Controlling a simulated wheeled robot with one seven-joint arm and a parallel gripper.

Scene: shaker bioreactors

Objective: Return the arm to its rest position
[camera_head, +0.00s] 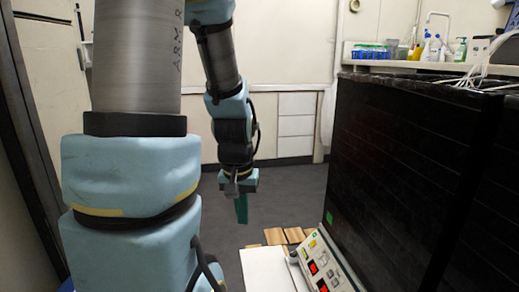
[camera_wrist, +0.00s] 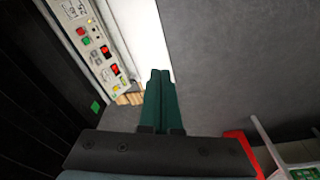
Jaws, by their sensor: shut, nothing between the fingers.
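My gripper (camera_head: 241,208) hangs from my arm near the middle of the head view, its green fingers pointing down above the grey floor. In the wrist view the two green fingers of my gripper (camera_wrist: 160,76) lie side by side, pressed together with nothing between them. The gripper is apart from the shaker's control panel (camera_head: 320,268), which stands lower right of it in the head view. My arm's large light blue and grey links fill the left of the head view.
A tall black shaker cabinet (camera_head: 395,165) takes up the right side. A white surface (camera_head: 268,270) and wooden slats (camera_head: 287,236) lie beside the control panel. A bench (camera_head: 430,67) with bottles stands at the back right. Grey floor (camera_wrist: 245,60) is open beside the gripper.

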